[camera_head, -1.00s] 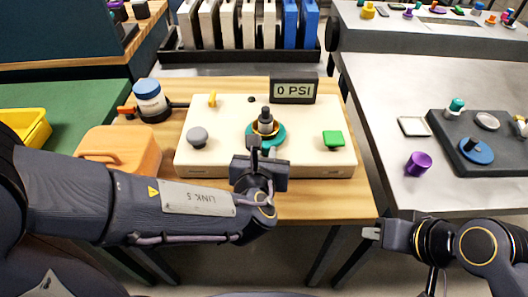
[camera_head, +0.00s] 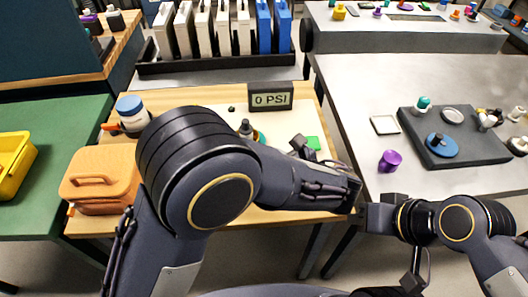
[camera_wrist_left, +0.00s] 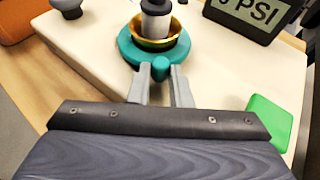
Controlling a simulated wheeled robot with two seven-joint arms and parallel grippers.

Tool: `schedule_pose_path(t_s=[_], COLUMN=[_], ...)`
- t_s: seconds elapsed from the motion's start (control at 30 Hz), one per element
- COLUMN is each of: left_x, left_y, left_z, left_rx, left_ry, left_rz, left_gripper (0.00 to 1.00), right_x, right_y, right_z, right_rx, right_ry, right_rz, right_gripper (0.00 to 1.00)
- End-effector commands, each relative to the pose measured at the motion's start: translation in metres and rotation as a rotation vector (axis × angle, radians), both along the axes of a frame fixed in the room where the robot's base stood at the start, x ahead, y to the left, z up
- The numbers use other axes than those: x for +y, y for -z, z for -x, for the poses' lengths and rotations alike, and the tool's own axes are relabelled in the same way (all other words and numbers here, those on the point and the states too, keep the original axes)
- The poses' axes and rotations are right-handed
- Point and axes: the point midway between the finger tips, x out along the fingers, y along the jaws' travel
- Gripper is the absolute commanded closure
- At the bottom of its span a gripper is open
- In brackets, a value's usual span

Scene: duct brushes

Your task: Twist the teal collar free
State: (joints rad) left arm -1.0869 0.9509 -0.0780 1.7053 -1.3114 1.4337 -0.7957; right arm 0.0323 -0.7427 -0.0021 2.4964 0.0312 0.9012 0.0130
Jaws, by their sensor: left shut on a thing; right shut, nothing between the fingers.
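The teal collar (camera_wrist_left: 130,48) is a ring around the brass-coloured cup and dark post on the cream panel. A teal lug (camera_wrist_left: 161,66) sticks out from it. In the left wrist view my left gripper (camera_wrist_left: 161,72) is shut on this lug, one finger on each side. In the head view the collar (camera_head: 262,138) is mostly hidden behind my left arm. There my left gripper (camera_head: 284,149) lies to the right of the collar, partly hidden. My right gripper (camera_head: 364,209) is shut and empty, right of the wooden table.
A display reading 0 PSI (camera_head: 271,97) stands at the panel's back. A green button (camera_wrist_left: 268,122) is at the panel's right. An orange box (camera_head: 98,185) and a blue-lidded jar (camera_head: 131,113) are left. A purple cup (camera_head: 390,161) is on the right table.

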Motion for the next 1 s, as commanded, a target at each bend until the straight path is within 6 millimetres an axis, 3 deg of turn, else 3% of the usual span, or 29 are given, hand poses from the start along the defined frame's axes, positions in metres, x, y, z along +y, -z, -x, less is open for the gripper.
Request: schedule_pose_path(t_s=[0.3,0.87,0.9,1.0], left_x=[-0.008,-0.009,-0.009,-0.009], left_y=[-0.002,-0.001,-0.001,-0.001], left_z=[-0.008,-0.010,-0.010,-0.010], left_rx=[-0.001,-0.003,-0.003,-0.003], left_ry=[-0.130,-0.161,-0.160,-0.161], left_rz=[-0.001,0.000,0.000,0.000], left_gripper=[1.00,1.00,0.80,0.66], right_x=[0.000,0.000,0.000,0.000], right_y=[-0.015,-0.017,-0.017,-0.017], right_z=[0.000,0.000,0.000,0.000], right_rx=[0.000,0.000,0.000,0.000], right_ry=[0.000,0.000,0.000,0.000], right_rz=[0.000,0.000,0.000,0.000], right_gripper=[1.00,1.00,1.00,1.00])
